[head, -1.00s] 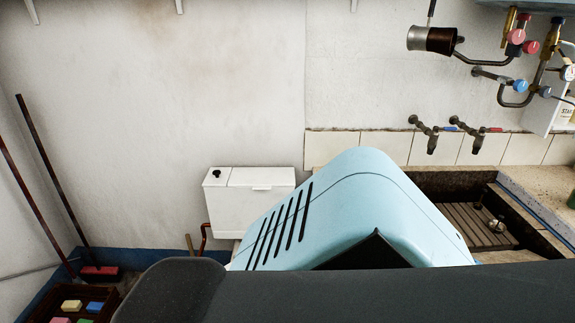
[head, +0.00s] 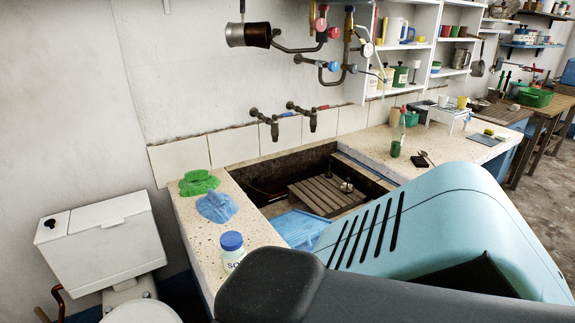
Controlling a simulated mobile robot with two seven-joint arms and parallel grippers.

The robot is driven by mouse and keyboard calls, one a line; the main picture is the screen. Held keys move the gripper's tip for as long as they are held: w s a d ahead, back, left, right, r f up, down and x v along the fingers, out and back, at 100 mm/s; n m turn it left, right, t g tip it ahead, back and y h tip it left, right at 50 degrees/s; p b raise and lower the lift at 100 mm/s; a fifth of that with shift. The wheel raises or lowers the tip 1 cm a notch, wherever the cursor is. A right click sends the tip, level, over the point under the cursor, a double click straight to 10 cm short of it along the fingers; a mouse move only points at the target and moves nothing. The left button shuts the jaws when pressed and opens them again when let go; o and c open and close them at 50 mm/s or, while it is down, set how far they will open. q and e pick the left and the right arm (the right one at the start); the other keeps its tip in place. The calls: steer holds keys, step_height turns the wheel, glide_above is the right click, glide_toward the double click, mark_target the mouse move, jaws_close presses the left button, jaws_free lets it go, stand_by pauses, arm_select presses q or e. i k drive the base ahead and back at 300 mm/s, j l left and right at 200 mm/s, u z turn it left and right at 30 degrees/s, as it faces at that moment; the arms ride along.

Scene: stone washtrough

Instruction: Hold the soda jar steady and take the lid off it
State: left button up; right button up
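The soda jar (head: 232,257) is a small white jar with dark lettering, standing upright near the front of the stone counter left of the trough. Its blue lid (head: 231,241) is on top of it. The jar's lower part is partly cut off by a dark grey part of my body in front. Neither of my grippers shows in the head view.
A stone trough (head: 330,153) with a wooden slatted rack (head: 318,196) lies behind the jar. A green cloth (head: 198,183) and a blue cloth (head: 216,206) lie on the left counter (head: 183,220). A green bottle (head: 397,138) stands on the right counter. A toilet cistern (head: 100,240) stands left.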

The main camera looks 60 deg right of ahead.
mark_target(230, 260)
steer(key=z, duration=1.6)
